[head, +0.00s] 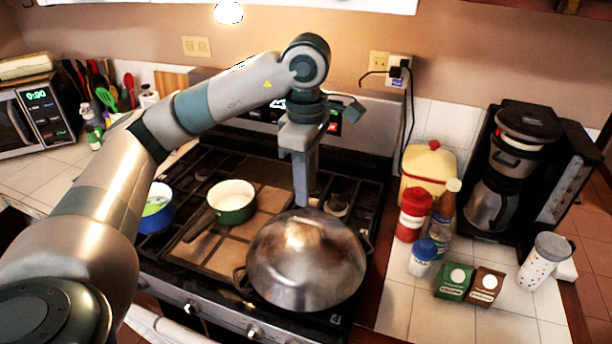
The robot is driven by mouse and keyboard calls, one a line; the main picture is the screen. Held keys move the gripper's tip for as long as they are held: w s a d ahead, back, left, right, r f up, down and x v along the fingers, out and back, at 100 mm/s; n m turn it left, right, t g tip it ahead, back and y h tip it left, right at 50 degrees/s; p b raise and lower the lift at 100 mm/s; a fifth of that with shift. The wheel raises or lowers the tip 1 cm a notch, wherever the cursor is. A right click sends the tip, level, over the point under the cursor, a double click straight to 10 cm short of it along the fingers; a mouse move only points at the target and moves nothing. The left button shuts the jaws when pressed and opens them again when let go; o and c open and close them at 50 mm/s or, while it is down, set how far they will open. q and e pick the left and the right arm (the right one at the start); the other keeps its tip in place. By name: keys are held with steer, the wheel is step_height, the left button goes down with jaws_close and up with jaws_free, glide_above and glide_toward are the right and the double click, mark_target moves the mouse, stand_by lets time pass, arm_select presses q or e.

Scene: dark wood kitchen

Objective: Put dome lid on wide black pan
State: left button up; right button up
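The shiny metal dome lid (308,262) is on the front right of the stove. Under it, only a dark handle and a bit of rim of the wide black pan (240,280) show at its left side; the lid covers the rest. I cannot tell if the lid's rim sits evenly on the pan. My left gripper (302,203) points down at the top far side of the lid, with its fingertips at or just behind the lid's top edge. The fingers overlap in this view, so their opening and any contact are unclear. My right gripper is not in view.
A green pot (232,202) and a blue pot (156,208) stand on the stove to the left. On the right counter are a red-capped container (412,214), bottles, small boxes (485,285), a cup (544,260) and a coffee maker (520,170).

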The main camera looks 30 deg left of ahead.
arm_select(q)
step_height(320, 180, up, 3)
steer(key=shift+f, duration=0.2)
stand_by(0.5)
stand_by(0.5)
